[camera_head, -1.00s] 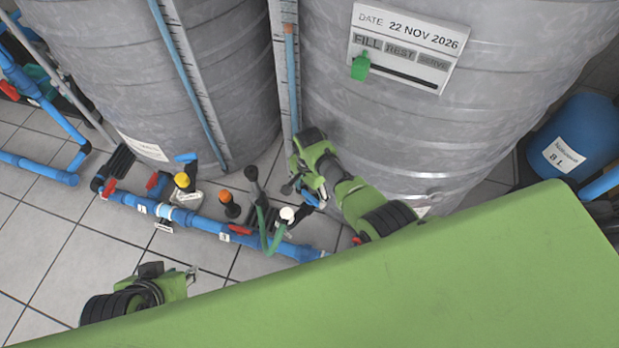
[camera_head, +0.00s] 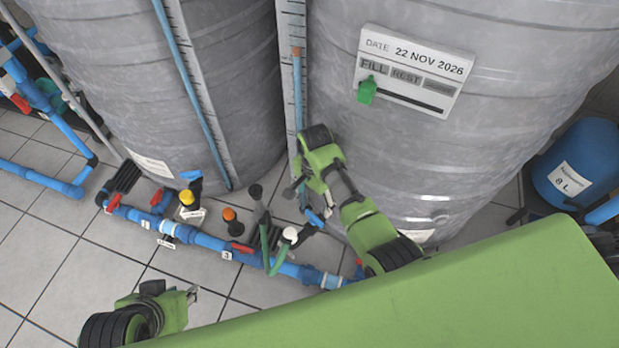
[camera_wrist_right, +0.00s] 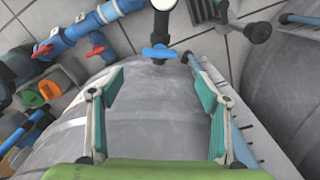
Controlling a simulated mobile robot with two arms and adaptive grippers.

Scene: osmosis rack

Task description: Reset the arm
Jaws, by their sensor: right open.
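My right arm reaches up in front of the right grey tank in the head view. Its gripper (camera_head: 299,193) is above and beside a blue valve handle (camera_head: 316,217). In the right wrist view this gripper (camera_wrist_right: 158,92) is open, with its two green-padded fingers wide apart and nothing between them but the tank's grey surface behind. The blue handle (camera_wrist_right: 160,52) shows there just beyond the fingertips, apart from them. My left gripper (camera_head: 192,294) is low at the left of the head view, over the tiled floor; its fingers are too small to judge.
Two large grey tanks (camera_head: 400,150) stand at the back. A blue pipe (camera_head: 205,240) with red handles and several coloured fittings runs along the floor. A sign (camera_head: 415,72) with a green slider (camera_head: 367,90) is on the right tank. A blue vessel (camera_head: 572,150) stands far right.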

